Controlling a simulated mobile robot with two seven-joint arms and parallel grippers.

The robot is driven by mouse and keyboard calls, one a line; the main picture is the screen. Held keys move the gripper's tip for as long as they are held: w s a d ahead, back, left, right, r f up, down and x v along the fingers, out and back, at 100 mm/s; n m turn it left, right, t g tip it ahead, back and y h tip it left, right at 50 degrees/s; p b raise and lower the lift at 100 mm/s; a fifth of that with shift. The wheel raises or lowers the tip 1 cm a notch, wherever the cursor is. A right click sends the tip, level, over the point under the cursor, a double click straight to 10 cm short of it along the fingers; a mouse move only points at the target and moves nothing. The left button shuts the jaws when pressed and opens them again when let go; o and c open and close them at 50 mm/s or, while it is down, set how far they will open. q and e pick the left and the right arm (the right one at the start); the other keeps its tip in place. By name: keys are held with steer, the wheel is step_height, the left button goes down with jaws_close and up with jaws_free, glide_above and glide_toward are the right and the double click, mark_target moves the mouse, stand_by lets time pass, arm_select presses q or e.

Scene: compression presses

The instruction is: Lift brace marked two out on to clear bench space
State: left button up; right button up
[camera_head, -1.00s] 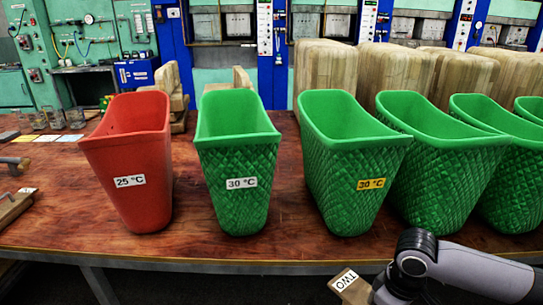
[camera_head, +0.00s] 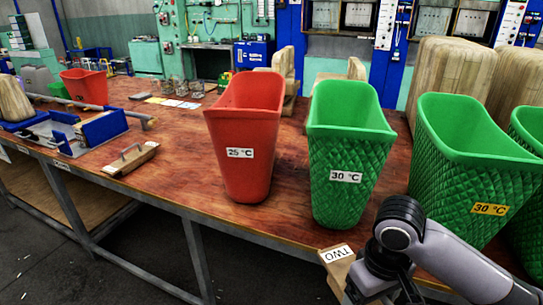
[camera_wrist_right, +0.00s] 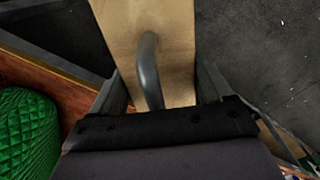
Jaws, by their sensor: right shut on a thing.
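The brace marked TWO (camera_head: 338,268) is a pale wooden block with a white label, at the lower middle of the head view, in front of the bench's front edge. My right gripper (camera_head: 372,285) is shut on it. In the right wrist view the brace (camera_wrist_right: 172,25) has a dark curved handle, which sits between the fingers of my right gripper (camera_wrist_right: 158,90). The dark floor shows beside the brace there. The bench (camera_head: 185,165) has a reddish-brown wooden top. My left gripper is not in view.
A red bin (camera_head: 243,140) marked 25 °C and green bins (camera_head: 345,155) stand along the bench's right part. Another wooden brace with a handle (camera_head: 131,159) lies left, beside a blue-and-grey fixture (camera_head: 75,130). Bare bench lies between that brace and the red bin.

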steer(key=w+a+r, duration=0.1)
steer(key=w+a+r+m, duration=0.1)
steer(key=r, duration=0.1)
steer(key=w+r+m, duration=0.1)
steer(key=shift+w+a+r, duration=0.1)
steer(key=shift+a+r, duration=0.3)
steer(key=shift+w+d+r, duration=0.1)
steer(key=shift+w+r, duration=0.05)
steer(key=shift+r, duration=0.1)
steer(key=d+m, duration=0.1)
steer(key=d, duration=0.2)
steer(key=shift+w+d+f, duration=0.1)
steer(key=shift+d+f, duration=0.05)
step_height(320, 180, up, 10)
steer(key=shift+d+f, duration=0.1)
steer(key=shift+f, duration=0.05)
